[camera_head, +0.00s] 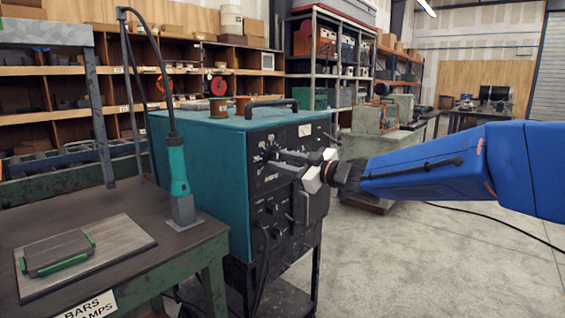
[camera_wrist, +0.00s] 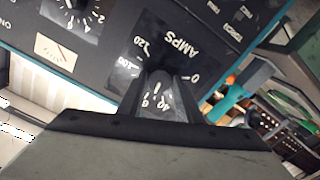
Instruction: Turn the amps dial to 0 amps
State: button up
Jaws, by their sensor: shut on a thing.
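The amps dial (camera_wrist: 157,97) is on the black front panel of a teal welding machine (camera_head: 198,172). In the wrist view its face shows white numbers between my fingers, and the label AMPS stands beside it, turned over in the picture. My gripper (camera_head: 283,162) reaches in from the right with both fingers at the panel, and it is shut on the dial's knob. The knob is mostly hidden by the fingers, so its pointer's setting cannot be read. In the wrist view my gripper (camera_wrist: 160,82) has a finger on each side of the dial.
Another dial (camera_wrist: 72,14) and a meter (camera_wrist: 55,51) are close by on the panel. A handle (camera_head: 301,207) sticks out below my gripper. A workbench (camera_head: 190,242) with a teal torch (camera_head: 178,172) stands left of the machine. The floor at right is mostly open.

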jog(key=n, duration=1.3)
jog(key=shift+n, duration=0.4)
jog(key=n, duration=0.4)
jog(key=shift+n, duration=2)
jog(key=o, duration=1)
jog(key=shift+o, duration=0.2)
jog(key=shift+d, duration=0.15)
jog(key=v, duration=1.7)
